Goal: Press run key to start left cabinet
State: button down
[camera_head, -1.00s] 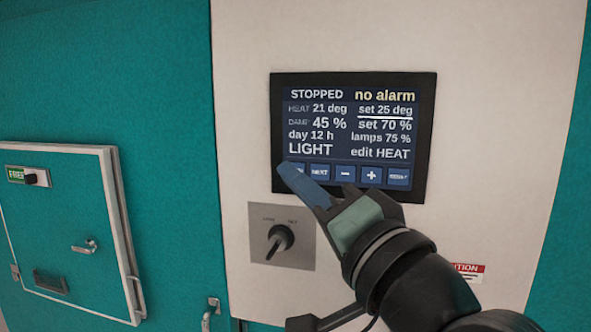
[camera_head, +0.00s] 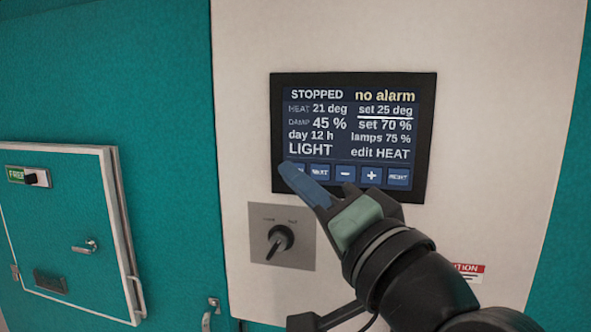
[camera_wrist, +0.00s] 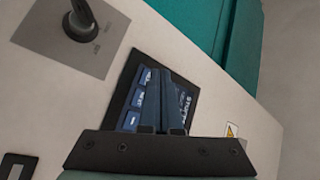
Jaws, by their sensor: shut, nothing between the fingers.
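The control screen (camera_head: 353,130) is set in a white panel and reads STOPPED, no alarm, HEAT 21 deg, set 25 deg, DAMP 45 %, set 70 %, LIGHT and edit HEAT. A row of blue keys runs along its bottom, with a NEXT key (camera_head: 319,173), minus, plus and RESET. My gripper (camera_head: 287,167) is shut and empty, its fingertips over the leftmost key, hiding most of that key and its label. I cannot tell whether they touch it. The wrist view shows the shut fingers (camera_wrist: 160,80) in front of the tilted screen (camera_wrist: 131,121).
A black rotary knob (camera_head: 280,238) on a grey plate sits below the screen. A small teal door (camera_head: 70,230) with a handle and a green FREE sign is at left. A caution label (camera_head: 467,268) is at lower right, beside my arm.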

jog(key=shift+w+d, duration=0.1)
jog(key=shift+w, duration=0.2)
jog(key=shift+w+d, duration=0.1)
jog(key=shift+w, duration=0.2)
dwell(0.5)
jog(key=shift+s, duration=0.15)
jog(key=shift+s+a, duration=0.2)
jog(key=shift+s, duration=0.35)
jog(key=s, duration=0.1)
jog(key=s+a, duration=0.1)
jog(key=s, duration=0.2)
jog(key=shift+s+a, duration=0.3)
jog(key=shift+s, duration=0.1)
dwell(0.6)
